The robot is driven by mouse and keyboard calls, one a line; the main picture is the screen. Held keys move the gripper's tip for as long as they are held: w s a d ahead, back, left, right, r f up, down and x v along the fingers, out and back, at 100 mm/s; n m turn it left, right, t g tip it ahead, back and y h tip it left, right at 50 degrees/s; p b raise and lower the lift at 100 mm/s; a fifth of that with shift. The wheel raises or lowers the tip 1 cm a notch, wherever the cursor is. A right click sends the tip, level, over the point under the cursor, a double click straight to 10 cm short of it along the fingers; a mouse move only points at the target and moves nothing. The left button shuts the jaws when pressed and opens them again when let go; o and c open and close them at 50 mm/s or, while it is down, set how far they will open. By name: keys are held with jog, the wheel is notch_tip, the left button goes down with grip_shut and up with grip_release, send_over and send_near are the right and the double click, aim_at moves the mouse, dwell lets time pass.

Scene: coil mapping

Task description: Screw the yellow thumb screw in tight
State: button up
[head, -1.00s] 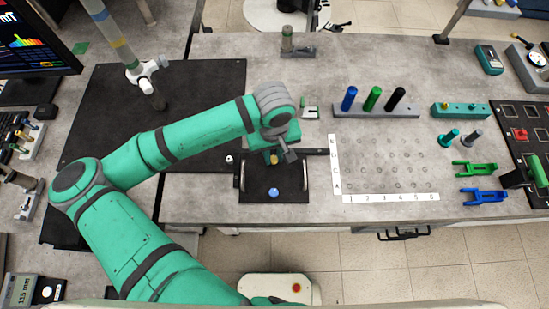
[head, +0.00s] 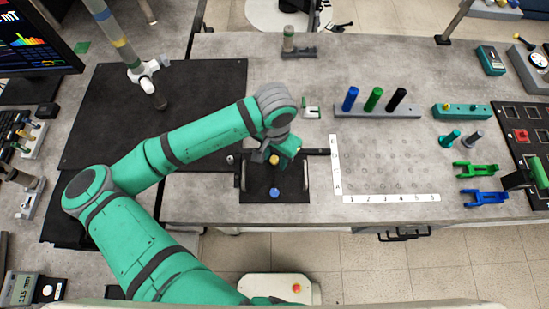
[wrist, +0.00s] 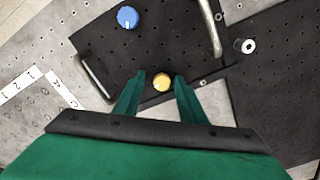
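The yellow thumb screw (head: 274,160) sits near the back edge of a black plate (head: 255,190), seen at the workbench's front. In the wrist view the round yellow head (wrist: 162,83) shows between the two green fingertips of my gripper (wrist: 158,77). The fingers are apart, with dark gaps on both sides of the head, so my gripper is open. I cannot tell how far the fingertips are above the plate. In the head view my gripper (head: 281,157) is over the back part of the plate. The screw's threaded part is hidden.
A blue knob (head: 274,192) sits at the plate's front. Upright handles (head: 306,173) flank the plate. A pale round part (head: 230,159) lies left of it. A numbered hole grid (head: 385,165) and a rack with coloured rods (head: 376,111) stand to the right.

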jog(key=shift+w+a+r, duration=0.1)
jog(key=shift+w+r, duration=0.1)
jog(key=shift+w, duration=0.1)
dwell(0.4)
jog(key=shift+r, duration=0.4)
notch_tip(320, 180, up, 10)
jog(key=shift+s+f, duration=0.15)
jog(key=shift+s, duration=0.1)
